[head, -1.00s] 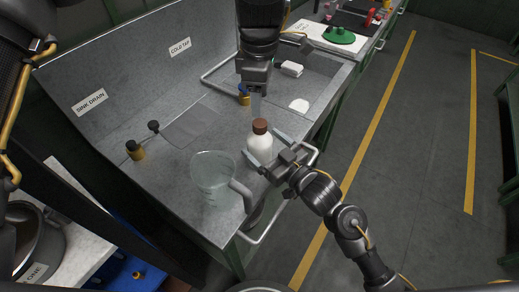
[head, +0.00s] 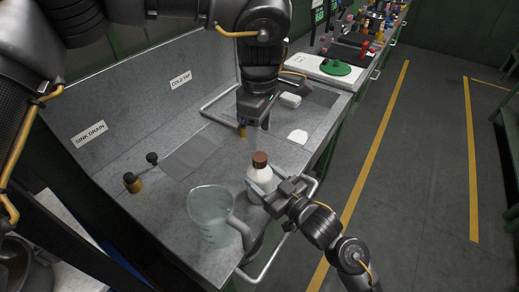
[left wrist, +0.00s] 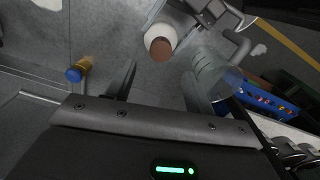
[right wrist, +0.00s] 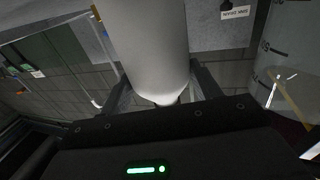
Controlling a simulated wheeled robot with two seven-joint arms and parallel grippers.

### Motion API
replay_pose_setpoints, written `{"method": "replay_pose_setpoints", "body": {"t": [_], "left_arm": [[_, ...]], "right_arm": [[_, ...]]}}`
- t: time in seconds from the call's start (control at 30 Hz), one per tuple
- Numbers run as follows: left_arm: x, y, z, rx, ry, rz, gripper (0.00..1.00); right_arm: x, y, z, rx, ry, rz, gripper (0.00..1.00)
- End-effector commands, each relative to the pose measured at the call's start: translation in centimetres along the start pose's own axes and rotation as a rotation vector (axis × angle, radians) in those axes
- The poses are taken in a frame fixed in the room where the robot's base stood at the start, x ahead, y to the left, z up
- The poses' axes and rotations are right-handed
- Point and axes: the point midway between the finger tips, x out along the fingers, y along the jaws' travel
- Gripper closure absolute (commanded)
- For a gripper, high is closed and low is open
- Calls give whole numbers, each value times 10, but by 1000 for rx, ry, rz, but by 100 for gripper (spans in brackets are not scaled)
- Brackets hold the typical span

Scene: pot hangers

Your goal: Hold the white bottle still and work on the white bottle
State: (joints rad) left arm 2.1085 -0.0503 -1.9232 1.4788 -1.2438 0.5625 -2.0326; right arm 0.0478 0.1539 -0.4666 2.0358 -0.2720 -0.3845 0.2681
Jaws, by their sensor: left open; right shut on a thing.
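The white bottle (head: 258,182) with its brown cap (head: 260,159) stands upright on the grey sink counter in the head view. My right gripper (head: 262,190) is shut on its body from the front right. The bottle fills the space between the fingers in the right wrist view (right wrist: 147,45). My left gripper (head: 259,128) is above and behind the bottle, pointing down, open and empty. In the left wrist view the brown cap (left wrist: 161,48) shows beyond the open fingers, apart from them.
A clear jug (head: 212,212) stands just left of the bottle, close to my right gripper. A blue-topped brass tap (left wrist: 76,73) is near my left gripper. A brass fitting (head: 133,182) sits at the left. A metal rail (head: 285,235) runs along the counter's front edge.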

Motion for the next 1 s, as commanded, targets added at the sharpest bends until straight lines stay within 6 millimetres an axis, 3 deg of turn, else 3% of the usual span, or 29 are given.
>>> {"method": "replay_pose_setpoints", "body": {"t": [0.2, 0.4, 0.67, 1.0], "left_arm": [[0, -2, 2, 356, 0, -1, 46], [0, -2, 3, 540, -1, -2, 46], [7, -2, 3, 568, -2, -5, 46], [55, -3, 2, 565, -2, -6, 46]], "right_arm": [[0, 0, -1, 0, 2, 0, 100], [0, 0, -1, 0, 2, 0, 100], [0, 0, -1, 0, 2, 0, 100], [0, 0, -1, 0, 2, 0, 100]]}}
